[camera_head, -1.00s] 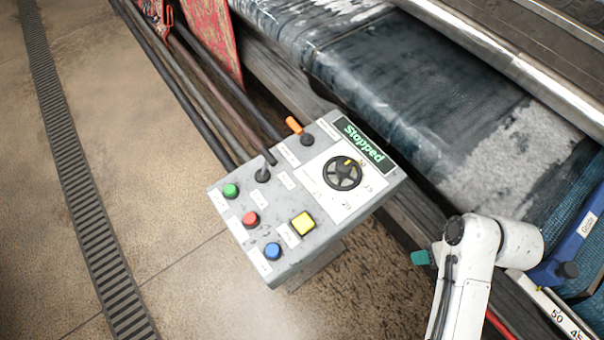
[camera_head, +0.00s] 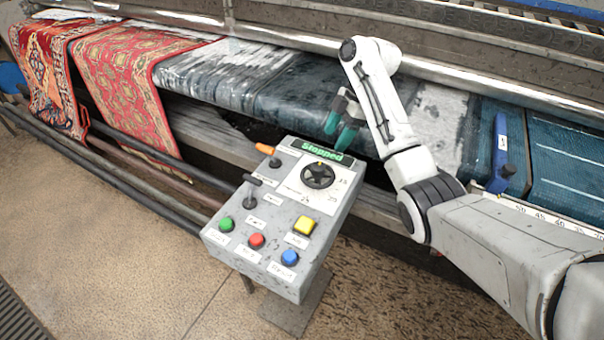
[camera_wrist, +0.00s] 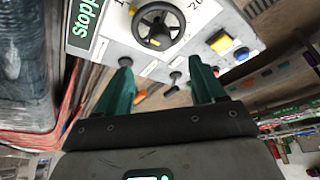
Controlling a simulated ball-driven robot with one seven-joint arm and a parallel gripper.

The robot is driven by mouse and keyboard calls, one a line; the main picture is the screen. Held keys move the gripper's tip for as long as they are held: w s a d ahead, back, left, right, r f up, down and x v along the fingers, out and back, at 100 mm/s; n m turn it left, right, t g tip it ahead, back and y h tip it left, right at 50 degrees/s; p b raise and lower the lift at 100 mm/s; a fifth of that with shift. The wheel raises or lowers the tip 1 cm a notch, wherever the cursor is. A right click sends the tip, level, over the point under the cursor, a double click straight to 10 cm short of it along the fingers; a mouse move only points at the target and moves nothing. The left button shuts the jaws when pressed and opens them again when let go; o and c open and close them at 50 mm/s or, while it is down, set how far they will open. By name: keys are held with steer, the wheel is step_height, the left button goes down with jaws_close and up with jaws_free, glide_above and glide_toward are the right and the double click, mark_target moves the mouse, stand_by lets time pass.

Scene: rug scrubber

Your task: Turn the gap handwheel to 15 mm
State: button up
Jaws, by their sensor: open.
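The gap handwheel (camera_head: 318,175) is a black spoked wheel on a white dial plate on the grey control box (camera_head: 225,240). A yellow mark shows at its rim on the side toward the display, and numbers ring it, too small to read surely. The wheel also shows at the top of the wrist view (camera_wrist: 158,27). My gripper (camera_head: 340,128) has green fingers and hangs above and behind the box's far right corner, apart from the wheel. In the wrist view my gripper (camera_wrist: 162,75) is open and empty, with the wheel beyond its fingertips.
The box carries a green "Stopped" display (camera_head: 315,149), an orange lever (camera_head: 266,149), a black lever (camera_head: 251,180), and green, red, blue and yellow buttons. The blue belt (camera_head: 285,95) with rugs runs behind it. A blue guide (camera_head: 501,155) stands right.

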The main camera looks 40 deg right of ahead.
mark_target(320, 165)
steer(key=x, duration=1)
steer(key=shift+a+f, duration=0.1)
steer(key=shift+f, duration=0.25)
steer(key=shift+p, duration=0.3)
steer(key=c, duration=1.1)
